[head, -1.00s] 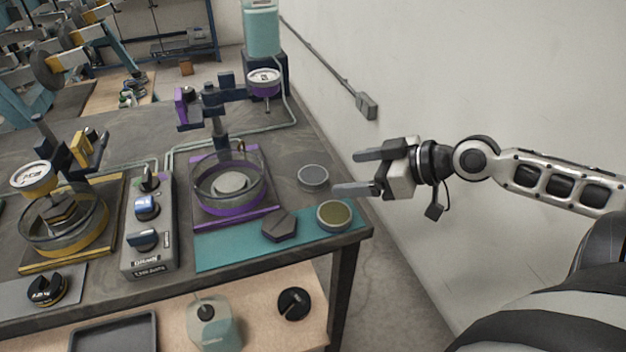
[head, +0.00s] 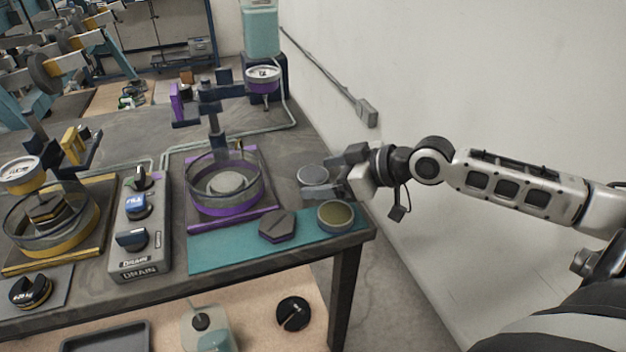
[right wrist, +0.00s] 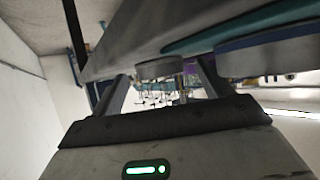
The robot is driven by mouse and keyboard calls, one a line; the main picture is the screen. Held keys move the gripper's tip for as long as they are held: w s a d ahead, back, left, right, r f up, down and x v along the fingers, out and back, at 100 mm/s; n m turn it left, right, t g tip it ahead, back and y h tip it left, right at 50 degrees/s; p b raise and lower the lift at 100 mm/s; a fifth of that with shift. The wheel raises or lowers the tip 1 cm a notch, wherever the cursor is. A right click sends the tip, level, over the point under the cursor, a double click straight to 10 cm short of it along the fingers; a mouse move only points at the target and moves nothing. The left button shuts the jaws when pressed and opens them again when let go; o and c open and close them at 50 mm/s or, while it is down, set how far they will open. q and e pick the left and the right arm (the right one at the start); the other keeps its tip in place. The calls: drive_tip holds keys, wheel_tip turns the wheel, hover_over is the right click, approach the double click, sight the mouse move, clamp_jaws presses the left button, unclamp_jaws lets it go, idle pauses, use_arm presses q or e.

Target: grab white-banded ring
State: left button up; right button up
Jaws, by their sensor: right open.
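No ring with a clear white band can be made out. A round grey disc with a pale rim (head: 312,175) lies on the dark table near its right edge. An olive-topped round piece with a grey rim (head: 335,215) lies at the right end of the teal mat. My right gripper (head: 334,172) is open beside the grey disc, its fingers pointing left and partly overlapping it in the head view. In the right wrist view a round grey piece (right wrist: 159,69) shows between the open fingers (right wrist: 162,88); whether they surround it I cannot tell. My left gripper is out of view.
A dark hexagonal piece (head: 277,226) lies on the teal mat (head: 215,255). The purple-based glass dish (head: 224,205) stands left of the discs, with a control box (head: 140,235) further left. The wall (head: 450,80) is close on the right.

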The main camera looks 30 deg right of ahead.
drive_tip(key=shift+w+a+f, duration=0.1)
drive_tip(key=shift+c, duration=0.2)
drive_tip(key=c, duration=1.1)
